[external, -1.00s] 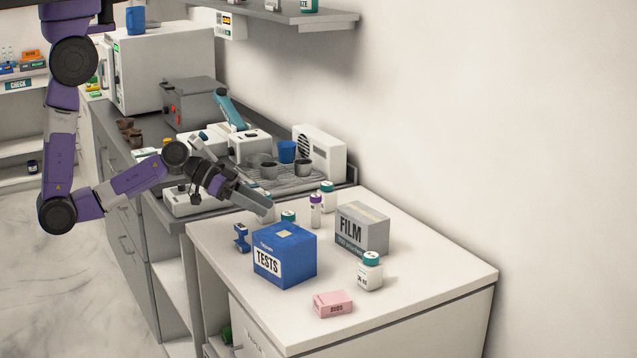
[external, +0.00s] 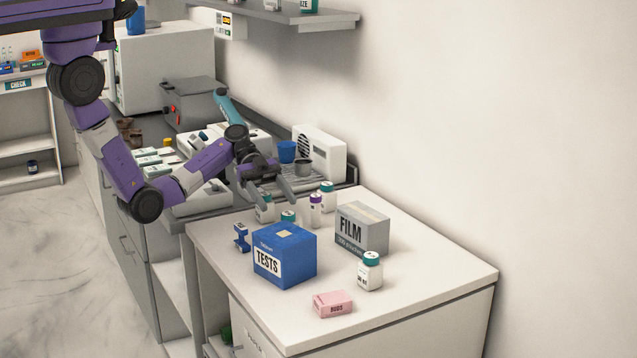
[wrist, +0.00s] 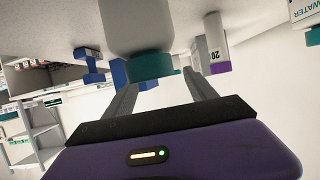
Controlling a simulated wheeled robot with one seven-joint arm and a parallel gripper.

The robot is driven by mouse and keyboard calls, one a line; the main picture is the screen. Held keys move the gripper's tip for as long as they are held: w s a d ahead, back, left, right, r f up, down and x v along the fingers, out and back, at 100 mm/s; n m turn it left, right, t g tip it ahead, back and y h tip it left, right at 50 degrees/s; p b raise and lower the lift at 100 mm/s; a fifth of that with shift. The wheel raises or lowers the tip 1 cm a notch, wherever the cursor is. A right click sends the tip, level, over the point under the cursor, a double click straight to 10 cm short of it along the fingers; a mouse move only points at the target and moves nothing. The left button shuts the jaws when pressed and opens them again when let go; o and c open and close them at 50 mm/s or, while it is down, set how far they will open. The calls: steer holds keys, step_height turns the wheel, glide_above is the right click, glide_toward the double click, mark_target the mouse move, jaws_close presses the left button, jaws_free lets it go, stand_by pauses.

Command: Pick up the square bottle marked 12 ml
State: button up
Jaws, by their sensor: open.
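Several white bottles stand on the white counter. No label reading 12 ml is legible. One teal-capped bottle (external: 265,210) is at my gripper (external: 274,201). In the wrist view, turned upside down, a large pale bottle with a teal cap (wrist: 150,66) shows ahead, between the lines of the open fingers (wrist: 160,82); its label is not visible, and I cannot tell whether the fingers flank it. A teal cap (external: 288,215) shows behind the TESTS box. A purple-capped bottle (external: 316,212), marked 20 in the wrist view (wrist: 217,50), and another teal-capped bottle (external: 327,198) stand to the right. A squarish teal-capped bottle (external: 369,275) stands in front.
The blue TESTS box (external: 284,255), grey FILM box (external: 362,230), pink box (external: 333,304) and a small blue object (external: 241,238) stand on the counter (external: 430,290). The counter's right and front are free.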

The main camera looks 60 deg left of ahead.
mark_target(286, 216)
steer(key=p+x, duration=0.2)
steer(key=x, duration=0.4)
steer(key=shift+s+d+f, duration=0.15)
steer(key=shift+d, duration=0.1)
steer(key=c, duration=1.4)
